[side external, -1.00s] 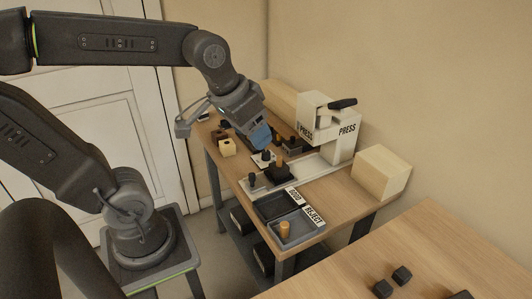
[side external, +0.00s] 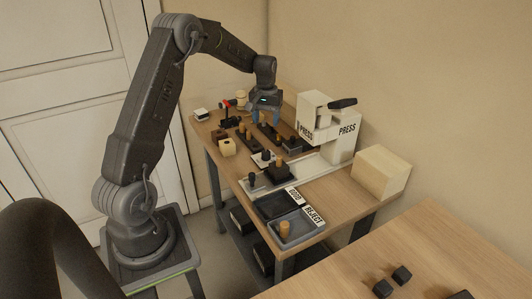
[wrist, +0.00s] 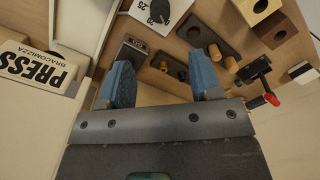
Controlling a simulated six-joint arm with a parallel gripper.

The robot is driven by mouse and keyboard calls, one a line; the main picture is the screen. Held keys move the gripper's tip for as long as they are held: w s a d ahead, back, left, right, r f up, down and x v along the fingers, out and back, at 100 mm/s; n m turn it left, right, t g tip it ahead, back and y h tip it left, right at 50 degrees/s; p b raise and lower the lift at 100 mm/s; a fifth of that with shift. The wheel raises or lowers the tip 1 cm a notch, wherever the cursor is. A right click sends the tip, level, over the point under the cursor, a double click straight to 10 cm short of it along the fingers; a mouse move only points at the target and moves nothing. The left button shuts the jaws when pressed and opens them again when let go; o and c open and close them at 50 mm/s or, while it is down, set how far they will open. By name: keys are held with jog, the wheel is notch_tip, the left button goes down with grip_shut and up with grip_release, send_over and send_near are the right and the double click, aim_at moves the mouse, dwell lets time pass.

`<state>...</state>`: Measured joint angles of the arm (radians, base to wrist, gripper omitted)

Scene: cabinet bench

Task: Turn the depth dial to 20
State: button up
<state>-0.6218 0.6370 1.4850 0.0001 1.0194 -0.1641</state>
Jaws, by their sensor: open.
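The depth dial appears to be the dark pointed knob on a white plate at the top of the wrist view (wrist: 160,10). The plate is cut off by the picture edge, and a printed 25 is readable on it. In the side view it appears to be the white plate with a dark knob (side external: 262,158) on the bench. My gripper (side external: 265,115) hangs fingers down behind the dial, near the press. In the wrist view my gripper's two blue fingers (wrist: 160,80) are apart, with nothing between them. They do not touch the dial.
The white press (side external: 340,130) stands close to the right of my gripper. A red-handled clamp (side external: 229,103) stands to the left. A dark tray of pegs (wrist: 215,45) and wooden blocks (wrist: 265,15) are nearby. Two trays (side external: 290,230) sit at the bench front. A pale box (side external: 381,170) stands right.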

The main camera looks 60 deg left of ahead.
aim_at(266, 152)
notch_tip(266, 152, down, 14)
jog(key=shift+r, duration=0.15)
dwell(0.3)
jog(key=shift+c, duration=0.3)
jog(key=c, duration=0.9)
jog(key=shift+m, duration=0.3)
jog(key=m, duration=0.5)
jog(key=shift+m, duration=0.3)
jog(key=m, duration=0.5)
jog(key=shift+m, duration=0.4)
